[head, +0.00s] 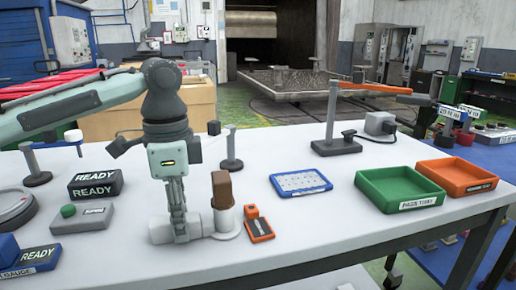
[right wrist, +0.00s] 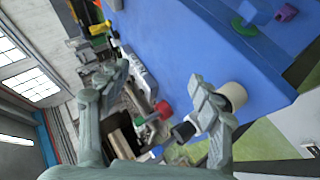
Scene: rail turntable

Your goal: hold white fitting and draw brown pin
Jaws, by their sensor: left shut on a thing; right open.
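The white fitting (head: 193,228) lies on the white table, a horizontal tube with an upright socket at its right end. The brown pin (head: 222,190) stands upright in that socket, its upper part showing and its lower end hidden inside. My left gripper (head: 180,234) points down from above and is shut on the tube of the white fitting, just left of the pin. My right gripper (right wrist: 166,84) shows in the right wrist view with its fingers spread and nothing between them. It is out of the head view, away from the fitting.
An orange block (head: 259,229) sits right of the fitting. A blue-framed card (head: 300,183), a green tray (head: 400,188) and an orange tray (head: 458,178) lie farther right. A grey stand (head: 336,146) is at the back. A blue table (right wrist: 190,40) fills much of the right wrist view.

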